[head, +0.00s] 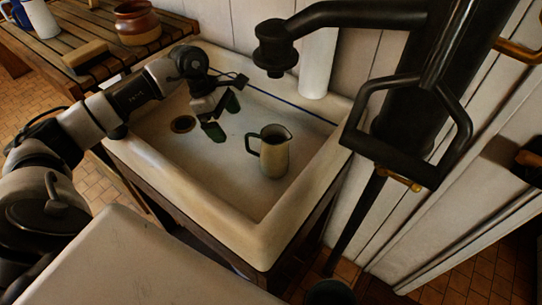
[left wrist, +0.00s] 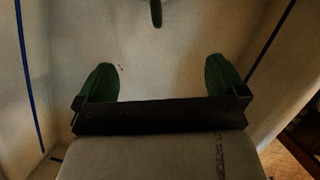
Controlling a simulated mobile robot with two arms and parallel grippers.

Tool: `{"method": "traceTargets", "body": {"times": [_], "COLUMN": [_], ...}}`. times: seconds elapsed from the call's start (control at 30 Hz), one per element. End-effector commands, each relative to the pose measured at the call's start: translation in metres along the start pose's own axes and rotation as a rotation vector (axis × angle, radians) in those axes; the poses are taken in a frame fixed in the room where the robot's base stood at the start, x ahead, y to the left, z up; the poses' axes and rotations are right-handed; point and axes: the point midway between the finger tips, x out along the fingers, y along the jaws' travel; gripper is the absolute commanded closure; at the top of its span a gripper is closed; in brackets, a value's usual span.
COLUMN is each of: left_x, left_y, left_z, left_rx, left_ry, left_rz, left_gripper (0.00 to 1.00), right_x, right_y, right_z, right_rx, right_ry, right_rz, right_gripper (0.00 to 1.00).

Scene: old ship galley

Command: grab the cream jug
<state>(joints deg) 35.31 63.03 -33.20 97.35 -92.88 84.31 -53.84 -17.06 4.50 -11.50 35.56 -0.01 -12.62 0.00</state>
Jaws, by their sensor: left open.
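The cream jug (head: 274,155) stands upright in the pale sink (head: 262,228), towards its right side. It has a cream body, a dark rim and a dark handle on its left side. My left gripper (head: 223,116) is over the sink, up and left of the jug in the head view, apart from it. Its two green fingers are spread with nothing between them. In the left wrist view the open fingers (left wrist: 163,78) face the bare sink. A dark piece (left wrist: 156,12) at the top edge there looks like the jug's handle. My right gripper is not in view.
A black pump spout (head: 272,50) overhangs the sink's back edge, and a black angular frame (head: 410,130) stands at right. A white cylinder (head: 318,62) is behind the sink. A slatted wooden table (head: 98,45) with a brown pot (head: 137,22) is at upper left.

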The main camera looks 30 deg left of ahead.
Motion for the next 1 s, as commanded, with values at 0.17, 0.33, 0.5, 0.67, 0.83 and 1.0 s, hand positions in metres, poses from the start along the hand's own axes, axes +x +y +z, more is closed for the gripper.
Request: {"method": "traceTargets", "body": {"times": [0.17, 0.33, 0.5, 0.67, 0.83, 1.0], "left_x": [0.011, 0.024, 0.032, 0.036, 0.064, 0.084], "left_y": [0.0, 0.0, 0.0, 0.0, -0.001, 0.0], "left_z": [0.042, 0.071, 0.084, 0.096, 0.096, 0.096], "left_rx": [0.006, 0.004, 0.0, 0.003, -0.001, 0.0], "left_ry": [-0.005, -0.004, -0.002, -0.002, -0.001, -0.002], "left_rz": [-0.001, -0.001, 0.001, 0.0, -0.003, 0.0], "left_gripper": [0.0, 0.0, 0.0, 0.0, 0.0, 0.0], "right_x": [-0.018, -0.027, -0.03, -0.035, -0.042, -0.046], "right_y": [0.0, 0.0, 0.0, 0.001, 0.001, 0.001], "right_z": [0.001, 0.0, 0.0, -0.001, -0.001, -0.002], "right_rx": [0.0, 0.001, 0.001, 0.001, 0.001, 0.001], "right_ry": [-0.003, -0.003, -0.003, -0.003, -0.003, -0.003], "right_rz": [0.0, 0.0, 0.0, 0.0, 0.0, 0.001], "right_gripper": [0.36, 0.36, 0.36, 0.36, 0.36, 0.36]}}
